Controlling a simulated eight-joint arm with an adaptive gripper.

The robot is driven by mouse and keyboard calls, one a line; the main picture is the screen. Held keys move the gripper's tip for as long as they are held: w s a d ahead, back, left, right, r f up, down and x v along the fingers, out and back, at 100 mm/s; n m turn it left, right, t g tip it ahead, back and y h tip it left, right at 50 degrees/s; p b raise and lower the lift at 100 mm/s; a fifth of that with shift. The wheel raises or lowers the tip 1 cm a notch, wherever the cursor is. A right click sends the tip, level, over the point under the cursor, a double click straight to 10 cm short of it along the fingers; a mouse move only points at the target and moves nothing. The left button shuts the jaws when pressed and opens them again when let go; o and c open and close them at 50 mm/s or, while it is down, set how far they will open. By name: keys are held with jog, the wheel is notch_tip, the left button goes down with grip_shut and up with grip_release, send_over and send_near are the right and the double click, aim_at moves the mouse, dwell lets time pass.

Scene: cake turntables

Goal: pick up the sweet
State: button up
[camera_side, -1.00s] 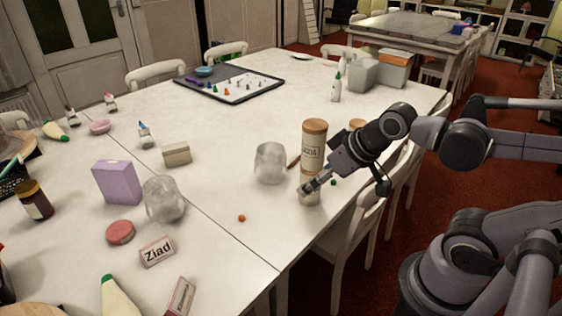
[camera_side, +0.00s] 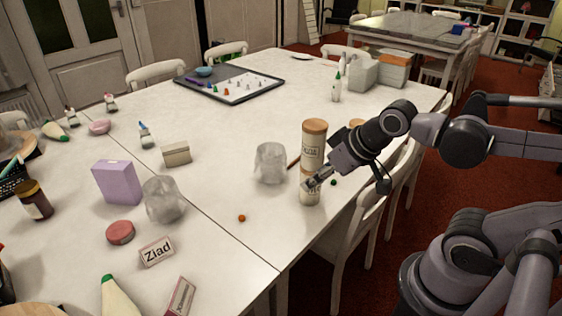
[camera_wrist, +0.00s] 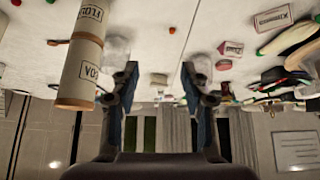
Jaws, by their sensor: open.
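A small orange ball (camera_side: 241,217), which looks like a sweet, lies on the white table near the front middle. A small orange-red dot (camera_wrist: 172,30) shows beyond the fingertips there.
A tall lidded canister (camera_side: 314,140) stands just behind the gripper. A clear jar (camera_side: 270,163) stands left of it, another (camera_side: 163,200) farther left. A lilac box (camera_side: 117,182), a red disc (camera_side: 120,232) and a name card (camera_side: 157,252) lie left. The table around the orange ball is clear.

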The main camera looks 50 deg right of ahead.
jog(key=w+d+r+n+g+h, duration=0.1)
jog(key=w+d+r+n+g, duration=0.2)
jog(key=w+d+r+n, duration=0.4)
jog(key=n+g+y, duration=0.1)
jog(key=n+g, duration=0.3)
jog(key=n, duration=0.2)
send_over(334, 180)
notch_tip(334, 180, down, 2)
jog(key=f, duration=0.1)
jog(key=shift+d+f, duration=0.1)
jog(key=shift+f, duration=13.6)
jog(key=c, duration=0.8)
